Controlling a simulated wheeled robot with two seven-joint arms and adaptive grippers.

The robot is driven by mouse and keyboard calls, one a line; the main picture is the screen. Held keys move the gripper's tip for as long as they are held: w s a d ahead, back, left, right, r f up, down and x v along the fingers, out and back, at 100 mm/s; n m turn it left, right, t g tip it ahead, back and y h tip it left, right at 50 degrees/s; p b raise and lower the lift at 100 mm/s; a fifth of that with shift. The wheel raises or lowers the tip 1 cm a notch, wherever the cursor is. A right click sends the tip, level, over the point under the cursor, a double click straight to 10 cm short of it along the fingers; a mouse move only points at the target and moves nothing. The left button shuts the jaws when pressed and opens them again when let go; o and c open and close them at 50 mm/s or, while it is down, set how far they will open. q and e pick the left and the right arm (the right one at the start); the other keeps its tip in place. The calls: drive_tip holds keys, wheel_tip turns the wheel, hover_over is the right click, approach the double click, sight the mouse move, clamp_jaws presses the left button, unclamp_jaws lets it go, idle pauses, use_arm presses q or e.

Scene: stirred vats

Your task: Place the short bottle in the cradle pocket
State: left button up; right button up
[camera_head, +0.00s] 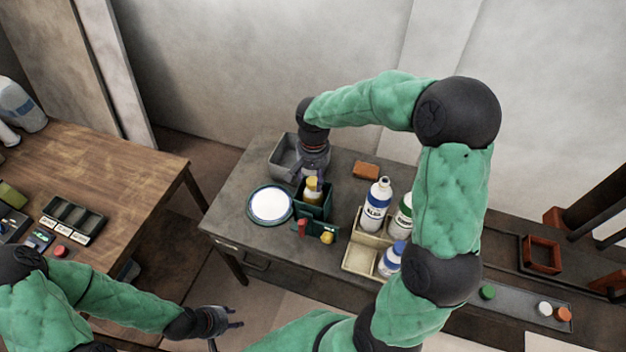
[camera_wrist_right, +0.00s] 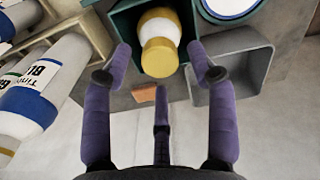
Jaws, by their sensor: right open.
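A short white bottle with a yellow cap (camera_head: 313,188) stands in a dark green open box (camera_head: 324,211) on the grey table. In the right wrist view the yellow-capped bottle (camera_wrist_right: 160,50) is inside the green box (camera_wrist_right: 126,22). My right gripper (camera_wrist_right: 159,52) is open, with its fingers spread on either side of the cap and a gap visible on both sides. In the head view my right gripper (camera_head: 313,176) is just behind and above the bottle. My left gripper (camera_head: 228,324) is open and empty, low in front of the table, away from the bottle.
A beige divided crate (camera_head: 357,261) holds tall white bottles (camera_head: 376,205) and a blue-capped bottle (camera_head: 391,260); its front left compartment looks empty. A plate (camera_head: 270,205), a grey bin (camera_head: 284,156) and an orange block (camera_head: 366,170) lie near the green box. A wooden table (camera_head: 130,165) stands left.

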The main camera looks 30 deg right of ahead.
wheel_tip(320, 180, up, 9)
drive_tip(key=p, duration=0.2)
drive_tip(key=shift+f, duration=0.15)
